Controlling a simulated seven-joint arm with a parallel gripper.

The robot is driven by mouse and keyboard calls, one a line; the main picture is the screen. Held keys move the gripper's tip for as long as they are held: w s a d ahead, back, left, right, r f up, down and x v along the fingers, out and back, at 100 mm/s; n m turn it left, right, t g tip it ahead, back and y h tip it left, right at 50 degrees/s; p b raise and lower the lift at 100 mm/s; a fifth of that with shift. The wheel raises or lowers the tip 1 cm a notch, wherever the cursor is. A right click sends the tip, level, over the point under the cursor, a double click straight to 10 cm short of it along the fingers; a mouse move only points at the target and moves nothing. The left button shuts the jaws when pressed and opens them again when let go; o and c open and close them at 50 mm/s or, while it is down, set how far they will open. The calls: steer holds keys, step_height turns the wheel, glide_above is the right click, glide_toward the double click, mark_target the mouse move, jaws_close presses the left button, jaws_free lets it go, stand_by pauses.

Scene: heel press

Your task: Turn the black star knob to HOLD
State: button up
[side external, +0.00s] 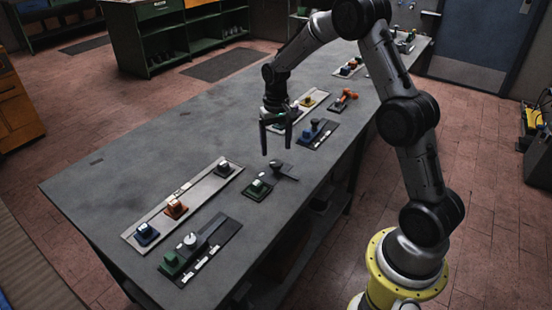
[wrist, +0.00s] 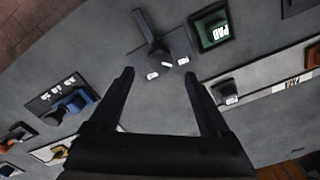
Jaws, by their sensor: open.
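A dark knob (wrist: 164,60) with a white pointer mark sits on a dark plate with a long bar-like arm (wrist: 147,25). Two small white labels lie beside it, too small to read; its star shape is not clear. In the side view this dark knob fixture (side external: 279,167) is on the table, next to a green block. My gripper (side external: 277,151) is open and empty, pointing down above the fixture. In the wrist view its fingers (wrist: 160,75) are spread, with the knob beyond and between the tips, apart from both.
A green PAD block (wrist: 211,32) sits close beside the fixture. A pale strip (side external: 190,199) with blue, orange and dark blocks and a dark panel (side external: 212,258) with a pale knob lie at the near end. More devices (side external: 318,132) stand farther back. The table's left middle is clear.

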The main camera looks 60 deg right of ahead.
mark_target(276, 162)
steer(key=shift+f, duration=2.75)
steer(key=shift+c, duration=0.3)
jaws_close()
